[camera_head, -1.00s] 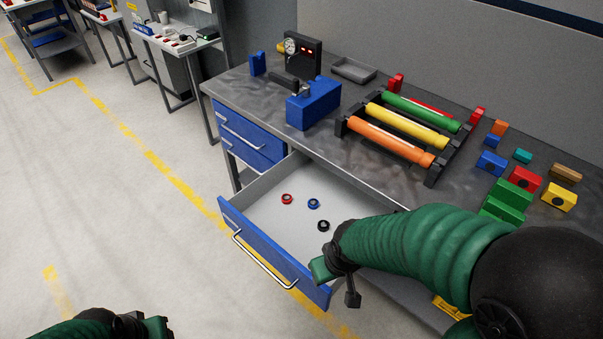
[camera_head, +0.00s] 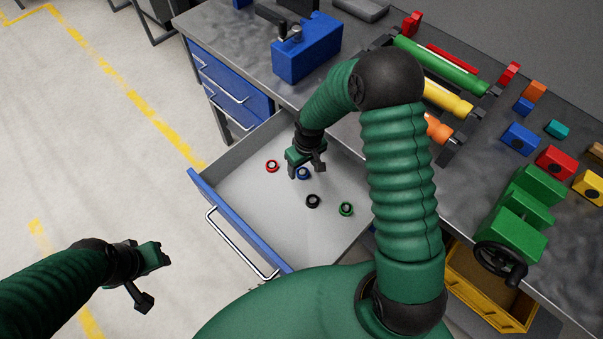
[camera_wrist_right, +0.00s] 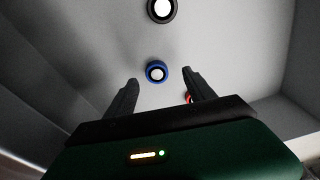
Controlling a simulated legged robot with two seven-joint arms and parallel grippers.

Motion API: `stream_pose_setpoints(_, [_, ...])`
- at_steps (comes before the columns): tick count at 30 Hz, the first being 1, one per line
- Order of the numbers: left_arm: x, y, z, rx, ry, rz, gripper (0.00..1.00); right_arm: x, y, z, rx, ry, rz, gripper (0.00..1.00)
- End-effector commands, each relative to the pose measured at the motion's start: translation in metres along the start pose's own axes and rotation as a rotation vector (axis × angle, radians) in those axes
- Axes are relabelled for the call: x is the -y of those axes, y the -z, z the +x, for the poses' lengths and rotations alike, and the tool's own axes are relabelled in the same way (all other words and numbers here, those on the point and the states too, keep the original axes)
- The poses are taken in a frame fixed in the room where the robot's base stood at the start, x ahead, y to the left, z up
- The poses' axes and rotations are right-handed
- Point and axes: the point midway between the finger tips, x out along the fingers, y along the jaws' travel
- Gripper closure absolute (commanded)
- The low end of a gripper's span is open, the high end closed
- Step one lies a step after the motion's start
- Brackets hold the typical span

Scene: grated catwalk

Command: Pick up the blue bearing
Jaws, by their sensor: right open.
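The blue bearing (camera_head: 303,173) is a small ring lying in the open drawer. My right gripper (camera_head: 305,172) is over the drawer, pointing down close to the blue bearing and partly covering it. In the right wrist view the blue bearing (camera_wrist_right: 157,71) shows just beyond and between the two open fingertips (camera_wrist_right: 160,82); nothing is held. My left gripper (camera_head: 150,275) is at the lower left, out over the floor beside the drawer; its finger gap is not clear.
The drawer (camera_head: 240,235) also holds a red bearing (camera_head: 272,166), a black bearing (camera_head: 313,201) and a green bearing (camera_head: 346,209). Its walls surround them. The workbench (camera_head: 440,190) above carries rollers, coloured blocks and a blue vise (camera_head: 305,55). A yellow crate (camera_head: 480,290) sits below.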

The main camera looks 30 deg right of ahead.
Motion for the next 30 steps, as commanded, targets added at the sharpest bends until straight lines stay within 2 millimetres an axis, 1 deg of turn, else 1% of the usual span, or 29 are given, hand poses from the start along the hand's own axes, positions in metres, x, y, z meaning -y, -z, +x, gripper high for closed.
stream_pose_setpoints(1, [0.000,0.000,0.002,0.000,0.000,0.000,0.64,-0.002,0.001,0.011,0.003,0.001,0.002,0.37])
stream_pose_setpoints(3, [0.000,-0.001,0.004,0.000,0.000,0.000,0.64,-0.004,0.004,0.024,0.002,0.001,0.002,0.37])
stream_pose_setpoints(6, [0.000,-0.001,0.005,0.000,0.000,0.001,0.64,-0.004,0.004,0.040,0.004,0.000,0.000,0.37])
stream_pose_setpoints(9, [0.000,-0.001,0.005,0.000,0.000,0.001,0.64,-0.005,0.005,0.045,0.000,-0.002,0.000,0.37])
stream_pose_setpoints(14, [0.000,-0.001,0.005,0.000,0.000,0.001,0.64,-0.004,0.006,0.044,0.000,-0.002,0.000,0.37])
stream_pose_setpoints(17, [0.000,-0.001,0.005,0.000,0.000,0.001,0.64,-0.004,0.006,0.044,0.000,-0.002,0.000,0.48])
stream_pose_setpoints(27, [0.000,-0.001,0.005,0.000,0.000,0.001,0.64,-0.004,0.005,0.044,0.000,-0.002,0.001,0.92])
stream_pose_setpoints(29, [0.000,-0.001,0.005,0.000,0.000,0.001,0.64,-0.004,0.005,0.044,0.000,-0.002,0.001,1.00])
stream_pose_setpoints(30, [0.000,-0.001,0.005,0.000,0.000,0.001,0.64,-0.004,0.005,0.044,0.000,-0.002,0.001,1.00])
